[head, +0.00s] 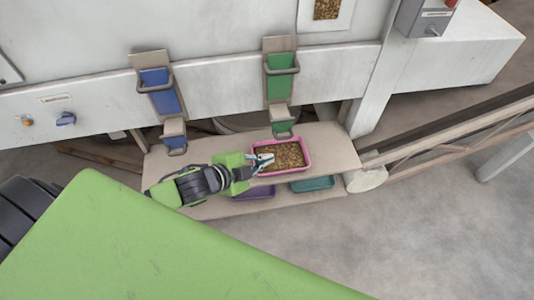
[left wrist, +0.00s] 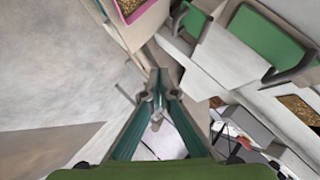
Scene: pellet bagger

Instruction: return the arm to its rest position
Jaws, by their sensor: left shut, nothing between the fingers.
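My left arm comes in from the left in the head view, and its gripper (head: 264,162) is above the left part of a pink tray. The fingers are together with nothing between them. In the left wrist view the gripper's dark green fingers (left wrist: 158,85) meet at their tips, and the pink tray (left wrist: 131,10) shows at the top edge. In the head view the pink tray (head: 308,165) holds brown pellets (head: 285,157) and stands on the beige shelf (head: 212,150). My right gripper is not in view.
A purple tray (head: 255,192) and a teal tray (head: 312,184) lie at the shelf's front. Blue (head: 162,97) and green (head: 280,82) chutes hang on the machine wall behind. A conveyor frame (head: 440,130) runs off to the right. Grey floor (head: 430,230) lies open at the front right.

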